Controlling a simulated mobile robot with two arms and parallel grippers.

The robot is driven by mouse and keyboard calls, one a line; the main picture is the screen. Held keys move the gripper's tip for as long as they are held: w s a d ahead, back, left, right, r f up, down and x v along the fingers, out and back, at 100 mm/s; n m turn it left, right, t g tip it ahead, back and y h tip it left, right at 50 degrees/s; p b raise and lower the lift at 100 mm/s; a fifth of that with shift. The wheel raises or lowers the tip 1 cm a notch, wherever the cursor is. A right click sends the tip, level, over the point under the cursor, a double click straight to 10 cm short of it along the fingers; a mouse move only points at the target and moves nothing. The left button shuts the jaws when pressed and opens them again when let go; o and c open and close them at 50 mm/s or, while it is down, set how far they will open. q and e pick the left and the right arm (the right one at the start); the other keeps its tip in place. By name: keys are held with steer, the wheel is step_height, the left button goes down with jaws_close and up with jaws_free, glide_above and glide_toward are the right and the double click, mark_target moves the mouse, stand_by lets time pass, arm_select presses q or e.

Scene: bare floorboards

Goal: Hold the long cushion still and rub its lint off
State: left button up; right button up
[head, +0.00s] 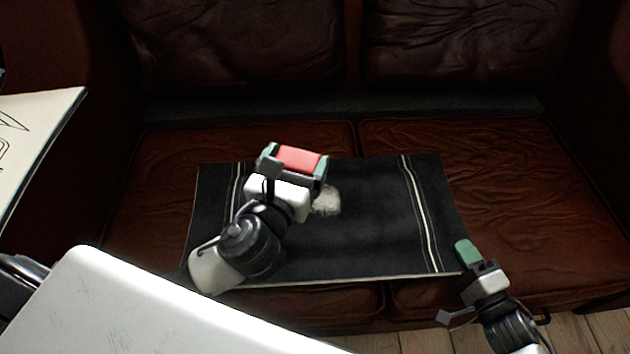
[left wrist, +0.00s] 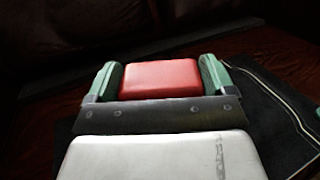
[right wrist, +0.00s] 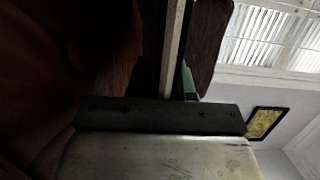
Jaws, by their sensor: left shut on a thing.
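The long cushion (head: 375,235) is a flat black piece with pale stripes near both ends, lying across the sofa seat. A pale grey lint patch (head: 327,201) shows near its middle, partly hidden by my left gripper. My left gripper (head: 293,165) is shut on a red block (left wrist: 160,78), held between its green fingers above the cushion. My right gripper (head: 467,252) is at the cushion's front right corner. In the right wrist view one green finger (right wrist: 188,82) lies beside a pale edge strip; the other finger is hidden, so its grip is unclear.
The brown leather sofa (head: 540,190) surrounds the cushion, with its backrest behind. A pale board with dark line drawings (head: 35,140) is at the left. Floorboards (head: 590,330) show at the lower right. Bare seat is free to the cushion's right.

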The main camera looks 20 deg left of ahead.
steer(key=o, duration=0.4)
steer(key=shift+c, duration=0.2)
steer(key=v, duration=1.2)
